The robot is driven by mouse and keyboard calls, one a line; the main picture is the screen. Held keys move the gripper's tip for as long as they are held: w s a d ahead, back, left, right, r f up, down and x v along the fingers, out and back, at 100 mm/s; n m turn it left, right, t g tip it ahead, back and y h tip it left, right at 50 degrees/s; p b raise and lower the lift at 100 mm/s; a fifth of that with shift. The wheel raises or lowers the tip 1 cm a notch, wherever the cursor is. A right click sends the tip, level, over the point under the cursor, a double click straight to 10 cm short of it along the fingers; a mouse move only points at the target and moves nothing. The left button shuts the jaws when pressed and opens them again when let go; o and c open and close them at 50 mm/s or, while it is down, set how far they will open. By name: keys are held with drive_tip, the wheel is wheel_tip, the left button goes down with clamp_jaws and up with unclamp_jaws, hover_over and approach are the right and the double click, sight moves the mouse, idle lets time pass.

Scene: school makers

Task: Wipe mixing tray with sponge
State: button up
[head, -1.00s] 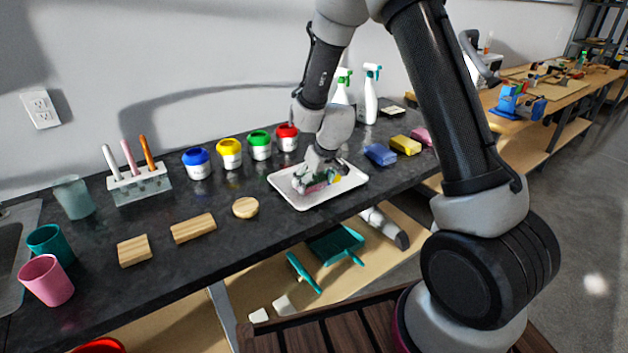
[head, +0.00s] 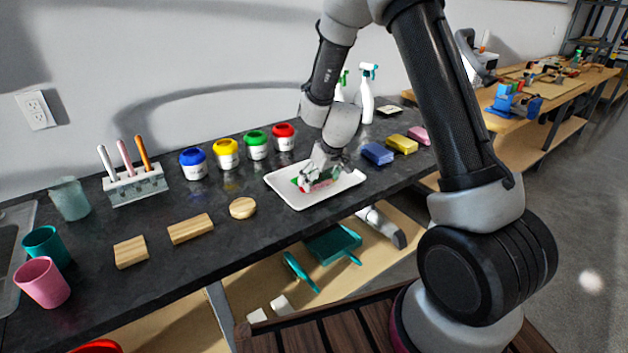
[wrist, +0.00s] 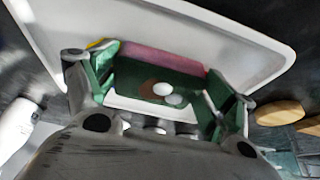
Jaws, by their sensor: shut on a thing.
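The white mixing tray (head: 347,183) lies flat on the dark counter; its pale rim also shows in the wrist view (wrist: 265,40). My gripper (head: 320,178) points down into the tray, over its middle. In the wrist view my gripper (wrist: 160,88) has its two fingers on either side of a green block with a pink edge, which looks like the sponge (wrist: 185,70). It is shut on this sponge. A bit of yellow shows beside the left finger. The sponge's underside is hidden, so I cannot tell whether it touches the tray.
Blue (head: 193,163), yellow (head: 226,153), green (head: 257,145) and red (head: 284,137) paint jars stand behind the tray. Blue (head: 377,154), yellow (head: 402,144) and pink (head: 420,135) blocks lie right of it. A round wooden piece (head: 242,208) lies to its left.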

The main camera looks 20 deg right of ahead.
drive_tip(key=shift+w+d, duration=0.3)
drive_tip(key=shift+d, duration=0.6)
drive_tip(key=shift+w+d, duration=0.35)
drive_tip(key=shift+d, duration=0.6)
drive_tip(key=shift+w+d, duration=0.3)
drive_tip(key=shift+d, duration=0.6)
drive_tip(key=shift+s+a, duration=0.5)
drive_tip(key=shift+a, duration=0.95)
drive_tip(key=shift+s+a, duration=0.55)
drive_tip(key=shift+a, duration=0.85)
drive_tip(key=shift+s+a, duration=0.5)
drive_tip(key=shift+a, duration=0.95)
drive_tip(key=shift+w+d, duration=0.5)
drive_tip(key=shift+d, duration=0.95)
drive_tip(key=shift+w+d, duration=0.5)
drive_tip(key=shift+d, duration=0.95)
drive_tip(key=shift+w+d, duration=0.5)
drive_tip(key=shift+d, duration=0.95)
drive_tip(key=shift+a, duration=0.1)
drive_tip(key=shift+w+a, duration=0.25)
drive_tip(key=shift+a, duration=1.4)
drive_tip(key=shift+w+a, duration=0.25)
drive_tip(key=shift+a, duration=1.45)
drive_tip(key=shift+w+a, duration=0.25)
drive_tip(key=shift+a, duration=1.4)
